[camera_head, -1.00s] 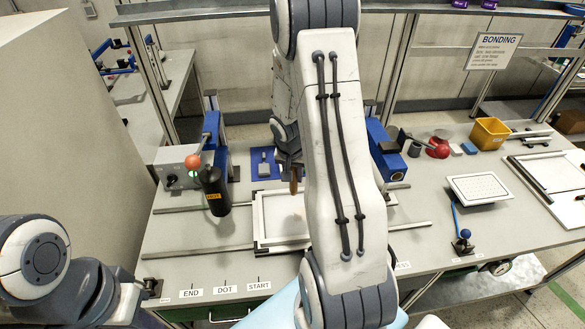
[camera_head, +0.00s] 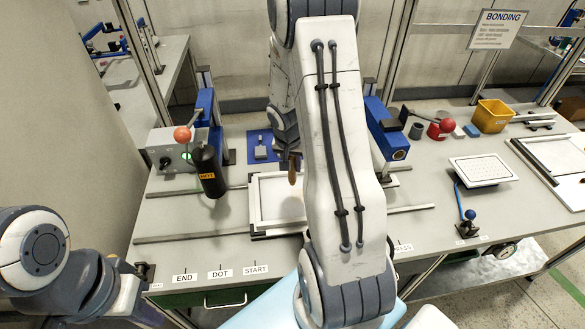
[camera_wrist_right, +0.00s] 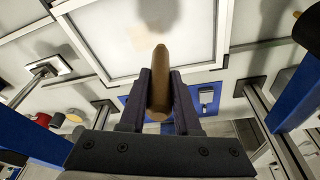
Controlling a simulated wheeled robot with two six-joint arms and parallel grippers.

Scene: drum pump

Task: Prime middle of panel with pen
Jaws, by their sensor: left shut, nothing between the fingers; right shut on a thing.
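The panel is a pale sheet in a white frame (camera_head: 254,213), flat on the bench in the head view. My right arm hides its right part. My right gripper (camera_wrist_right: 160,100) is shut on a brown, round-tipped pen (camera_wrist_right: 160,75). In the head view the pen (camera_head: 292,177) shows beside my forearm, over the panel's far part. The wrist view shows the panel (camera_wrist_right: 205,40) beyond the pen tip, with a faint tan patch and a dark shadow on it. I cannot tell whether the tip touches. Only links of my left arm show; its fingers are out of view.
A black bottle-like cylinder (camera_head: 209,172) and a grey box (camera_head: 177,150) with an orange ball lever stand left of the panel. Rails run beside it. A white perforated plate (camera_head: 482,170), a red ball (camera_head: 446,125) and a yellow bin (camera_head: 493,116) are at right.

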